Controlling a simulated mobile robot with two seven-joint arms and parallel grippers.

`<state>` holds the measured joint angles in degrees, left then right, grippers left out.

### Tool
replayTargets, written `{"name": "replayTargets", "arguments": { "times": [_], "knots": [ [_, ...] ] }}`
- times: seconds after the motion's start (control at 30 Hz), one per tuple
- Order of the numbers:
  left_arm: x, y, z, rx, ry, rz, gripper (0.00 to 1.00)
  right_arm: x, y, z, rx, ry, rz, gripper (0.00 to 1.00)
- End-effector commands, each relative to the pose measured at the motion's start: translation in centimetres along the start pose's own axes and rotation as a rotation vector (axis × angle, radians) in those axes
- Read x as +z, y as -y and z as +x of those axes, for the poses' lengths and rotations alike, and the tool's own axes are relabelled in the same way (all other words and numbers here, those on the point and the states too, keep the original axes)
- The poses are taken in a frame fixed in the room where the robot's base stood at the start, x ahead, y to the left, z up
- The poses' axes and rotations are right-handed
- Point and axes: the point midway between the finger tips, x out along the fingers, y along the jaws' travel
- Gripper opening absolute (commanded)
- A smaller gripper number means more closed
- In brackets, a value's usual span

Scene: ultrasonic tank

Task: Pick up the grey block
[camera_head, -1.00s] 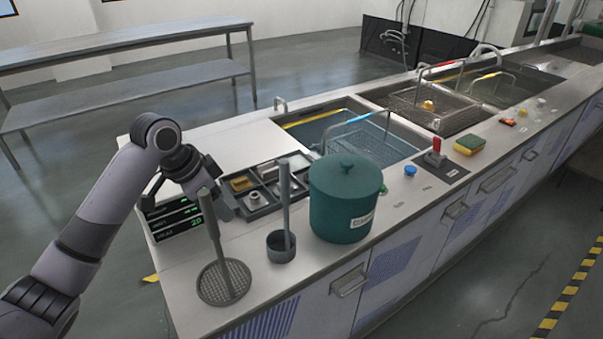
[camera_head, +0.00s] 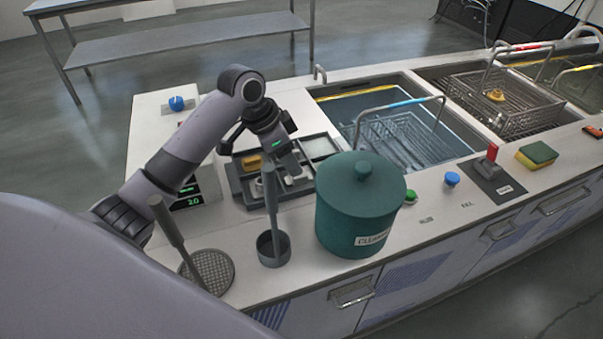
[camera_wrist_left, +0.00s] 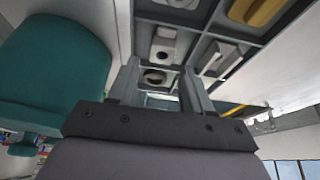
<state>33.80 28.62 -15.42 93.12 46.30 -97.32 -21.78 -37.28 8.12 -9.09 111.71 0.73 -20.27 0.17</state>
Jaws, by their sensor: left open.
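A dark divided tray (camera_head: 236,180) lies on the counter under my left gripper (camera_head: 284,160). The left gripper is open and empty, with its fingers pointing down at the tray. In the left wrist view its two fingers (camera_wrist_left: 162,88) are spread apart just over the compartments. A narrow grey block (camera_wrist_left: 219,58) lies in one compartment, to the right of the fingers. A grey-white block with a hole (camera_wrist_left: 163,45) and a round ring-like part (camera_wrist_left: 155,77) show between and beyond the fingers. A yellow piece (camera_head: 250,162) lies in another compartment. The gripper partly hides the tray in the head view.
A teal lidded pot (camera_head: 358,210) stands right of the tray. A grey cup with an upright rod (camera_head: 272,246) and a perforated disc with a handle (camera_head: 207,274) stand in front. A scale display (camera_head: 188,201) is left; a sink with a wire basket (camera_head: 395,140) lies behind right.

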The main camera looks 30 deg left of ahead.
Motion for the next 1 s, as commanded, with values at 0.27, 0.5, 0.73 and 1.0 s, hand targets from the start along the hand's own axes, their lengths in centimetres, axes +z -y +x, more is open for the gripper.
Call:
{"name": "replayTargets", "arguments": {
  "times": [0.27, 0.5, 0.73, 1.0],
  "knots": [
    [0.1, 0.2, 4.0, 0.003, 0.001, -0.002, 0.49, -0.3, 0.1, -0.3, -0.001, 0.002, 0.001, 0.0],
    [0.1, 0.2, 4.7, 0.0, 0.0, 0.001, 0.49, -0.3, 0.1, -0.3, -0.001, 0.002, 0.001, 0.0],
    [0.1, 0.2, 4.7, 0.0, 0.0, 0.001, 0.04, -0.4, 0.1, -0.3, -0.001, 0.001, 0.002, 0.0],
    [0.0, 0.2, 4.6, -0.001, -0.001, 0.001, 0.04, -0.4, 0.1, -0.3, -0.001, -0.001, 0.003, 0.0]
  ]
}}
